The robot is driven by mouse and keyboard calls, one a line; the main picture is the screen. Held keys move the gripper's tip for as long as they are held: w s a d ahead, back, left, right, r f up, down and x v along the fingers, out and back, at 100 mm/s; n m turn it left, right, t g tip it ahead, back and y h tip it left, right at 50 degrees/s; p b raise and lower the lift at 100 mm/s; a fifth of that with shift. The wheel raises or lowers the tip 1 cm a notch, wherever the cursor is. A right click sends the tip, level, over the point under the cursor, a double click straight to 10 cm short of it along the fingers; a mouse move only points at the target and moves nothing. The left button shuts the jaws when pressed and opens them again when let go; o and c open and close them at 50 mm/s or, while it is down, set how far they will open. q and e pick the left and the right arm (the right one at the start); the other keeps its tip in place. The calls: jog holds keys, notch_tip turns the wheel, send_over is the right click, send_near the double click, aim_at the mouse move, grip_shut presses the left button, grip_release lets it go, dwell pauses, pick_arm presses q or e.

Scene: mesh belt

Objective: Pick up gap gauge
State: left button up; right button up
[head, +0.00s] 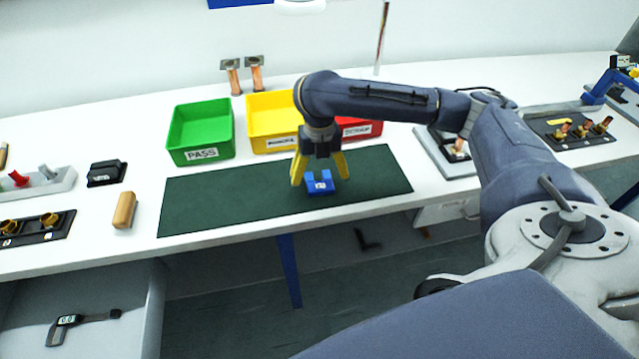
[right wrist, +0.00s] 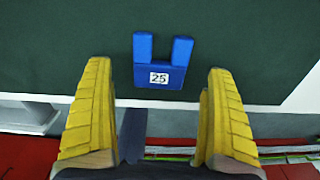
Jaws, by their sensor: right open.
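The gap gauge (head: 320,187) is a small blue U-shaped block with a white label. It lies on the dark green mat (head: 225,203) near the mat's front edge. In the right wrist view the gap gauge (right wrist: 162,63) shows its label "25", with its two prongs pointing up in the picture. My right gripper (head: 320,180) has yellow fingers and is open and empty. In the right wrist view its fingers (right wrist: 158,85) are spread wide, with the gauge between and beyond their tips. I cannot tell the exact height above the mat. My left gripper is not in view.
A green PASS bin (head: 201,155), a yellow bin (head: 272,143) and a red bin (head: 362,131) stand behind the mat. A wooden block (head: 124,210) and a black block (head: 106,172) lie left of it.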

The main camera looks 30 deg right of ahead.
aim_at(320, 182)
jog(key=shift+f, duration=1.5)
jog(key=c, duration=1.5)
jog(key=shift+r, duration=0.2)
